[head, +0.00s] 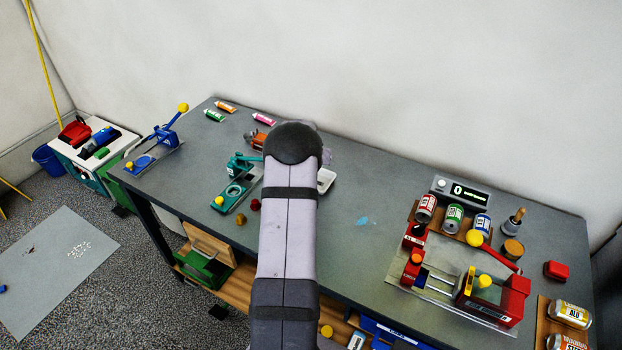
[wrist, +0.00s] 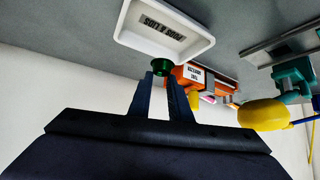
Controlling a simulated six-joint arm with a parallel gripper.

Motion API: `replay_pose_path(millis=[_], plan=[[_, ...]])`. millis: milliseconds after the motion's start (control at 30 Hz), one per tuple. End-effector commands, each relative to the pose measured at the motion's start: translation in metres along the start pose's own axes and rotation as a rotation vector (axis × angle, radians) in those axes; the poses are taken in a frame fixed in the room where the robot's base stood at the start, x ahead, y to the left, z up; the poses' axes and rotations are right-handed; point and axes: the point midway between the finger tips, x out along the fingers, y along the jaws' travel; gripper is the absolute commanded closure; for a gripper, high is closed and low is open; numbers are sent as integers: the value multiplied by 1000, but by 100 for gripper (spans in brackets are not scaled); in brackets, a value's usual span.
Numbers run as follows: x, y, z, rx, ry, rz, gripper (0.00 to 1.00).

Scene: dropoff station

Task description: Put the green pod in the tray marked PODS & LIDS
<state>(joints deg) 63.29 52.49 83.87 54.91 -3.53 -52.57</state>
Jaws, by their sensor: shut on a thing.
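In the wrist view my gripper (wrist: 171,82) is shut on the green pod (wrist: 175,66), a small dark green cup held at the fingertips. The white tray (wrist: 207,50) with an upside-down label reading PODS & LIDS lies just beyond the pod in that picture. The pod shows against the tray's near rim; I cannot tell its height over the bench. No other thing shows in the tray. In the head view only the right end of the white tray (head: 326,180) shows beside my arm, which hides my gripper and the pod.

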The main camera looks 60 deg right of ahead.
Motion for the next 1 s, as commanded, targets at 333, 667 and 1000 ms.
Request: replay_pose_path(millis=[333, 667, 1000], plan=[[16, 0, 16, 0, 1, 0, 93], [32, 0, 33, 0, 0, 0, 93], [42, 0, 43, 0, 1, 0, 93]])
